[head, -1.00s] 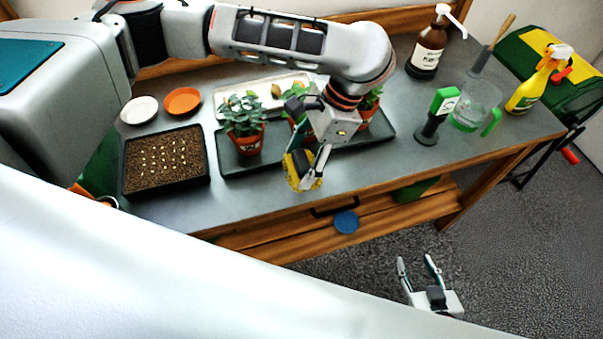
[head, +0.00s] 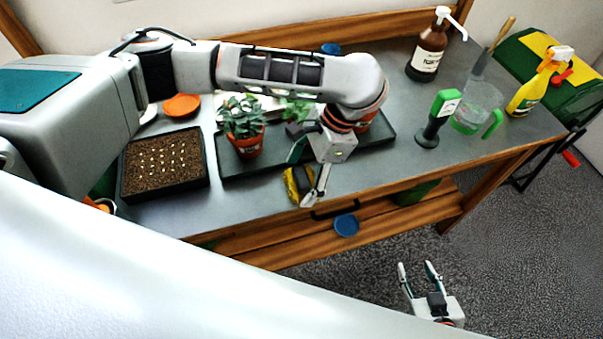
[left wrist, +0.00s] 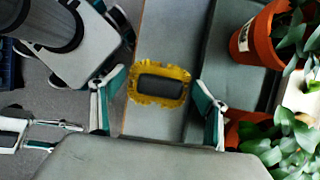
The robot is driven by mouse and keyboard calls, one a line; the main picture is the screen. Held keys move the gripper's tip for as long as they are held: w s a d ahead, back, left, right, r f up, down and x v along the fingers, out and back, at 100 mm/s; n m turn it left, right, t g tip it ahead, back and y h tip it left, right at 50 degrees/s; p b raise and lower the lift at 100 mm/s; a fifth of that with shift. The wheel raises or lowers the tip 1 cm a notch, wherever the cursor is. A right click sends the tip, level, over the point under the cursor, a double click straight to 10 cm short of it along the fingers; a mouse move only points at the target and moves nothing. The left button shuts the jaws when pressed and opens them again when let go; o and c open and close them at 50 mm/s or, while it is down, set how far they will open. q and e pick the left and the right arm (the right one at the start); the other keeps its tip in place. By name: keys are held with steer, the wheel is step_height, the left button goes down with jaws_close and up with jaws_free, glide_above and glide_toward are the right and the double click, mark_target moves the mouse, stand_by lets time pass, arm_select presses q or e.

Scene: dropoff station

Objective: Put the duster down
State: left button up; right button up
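The duster, a yellow fluffy pad with a dark grip (head: 291,187), lies on the grey bench top near its front edge, in front of the dark plant tray. My left gripper (head: 301,178) is open above it. In the left wrist view the duster (left wrist: 143,93) shows between the spread fingers of the left gripper (left wrist: 158,84), with a gap on both sides. My right gripper (head: 418,268) is open and empty, low over the floor in front of the bench.
Potted plants (head: 244,130) stand in the dark tray (head: 232,168) just behind. A seed tray (head: 165,160) is at left.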

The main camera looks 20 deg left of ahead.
mark_target(313, 179)
arm_select(q)
steer(key=shift+r, duration=0.1)
steer(key=p+v, duration=0.1)
steer(key=v, duration=0.6)
steer(key=shift+w+r, duration=0.1)
steer(key=shift+r, duration=0.05)
steer(key=v, duration=0.4)
steer(key=shift+d+r+p, duration=0.15)
steer(key=shift+r+p, duration=0.15)
steer(key=shift+r, duration=0.1)
arm_select(e)
steer(key=shift+s+d+r+h, duration=0.2)
steer(key=shift+d+h, duration=0.1)
steer(key=shift+d, duration=0.25)
steer(key=shift+a+r, duration=0.1)
steer(key=shift+a, duration=0.05)
